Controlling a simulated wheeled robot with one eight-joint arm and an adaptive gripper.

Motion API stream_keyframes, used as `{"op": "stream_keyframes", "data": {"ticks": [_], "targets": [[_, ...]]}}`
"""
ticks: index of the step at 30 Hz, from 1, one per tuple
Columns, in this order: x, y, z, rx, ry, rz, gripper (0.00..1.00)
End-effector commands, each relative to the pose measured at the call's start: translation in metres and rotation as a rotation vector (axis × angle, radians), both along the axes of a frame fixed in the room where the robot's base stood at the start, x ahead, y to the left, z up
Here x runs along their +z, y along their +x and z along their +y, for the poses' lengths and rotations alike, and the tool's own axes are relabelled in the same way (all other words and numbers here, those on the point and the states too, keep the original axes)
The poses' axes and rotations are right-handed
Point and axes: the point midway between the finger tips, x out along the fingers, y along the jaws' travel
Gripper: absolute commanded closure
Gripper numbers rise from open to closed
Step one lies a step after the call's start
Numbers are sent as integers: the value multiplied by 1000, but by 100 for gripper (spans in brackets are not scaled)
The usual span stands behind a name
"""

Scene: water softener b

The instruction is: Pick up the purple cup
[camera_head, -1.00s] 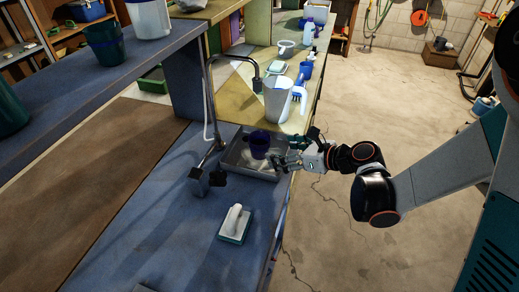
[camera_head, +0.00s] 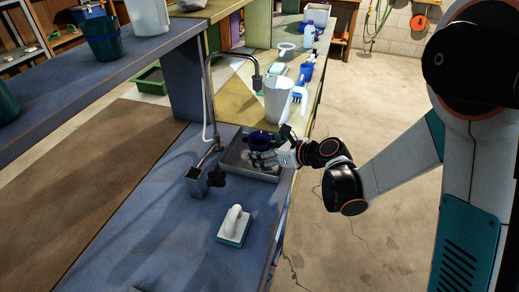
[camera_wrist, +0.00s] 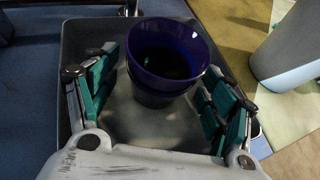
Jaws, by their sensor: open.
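The purple cup (camera_head: 258,137) stands upright over the metal sink basin (camera_head: 233,158) in the head view. In the wrist view the purple cup (camera_wrist: 167,52) is seen from above, its mouth open and dark inside, and it looks nested on a darker cup or base (camera_wrist: 155,97). My gripper (camera_head: 270,155) reaches in from the right, low beside the cup. In the wrist view my gripper (camera_wrist: 155,90) is open, with one teal-padded finger on each side of the cup.
A faucet (camera_head: 207,110) arches at the basin's left. A white pitcher (camera_head: 277,100) and a blue brush (camera_head: 298,93) stand behind the basin. A white-handled float (camera_head: 235,226) lies on the blue counter in front. A shelf (camera_head: 120,70) overhangs at left.

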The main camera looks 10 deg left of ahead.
Motion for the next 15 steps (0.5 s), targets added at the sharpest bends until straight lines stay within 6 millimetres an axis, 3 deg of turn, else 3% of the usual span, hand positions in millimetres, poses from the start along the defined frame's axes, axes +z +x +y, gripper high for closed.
{"op": "stream_keyframes", "data": {"ticks": [1, 8, 15], "targets": [[0, 0, 0, 0, 0, 0, 24], [0, 0, 0, 0, 0, 0, 75], [0, 0, 0, 0, 0, 0, 75]]}}
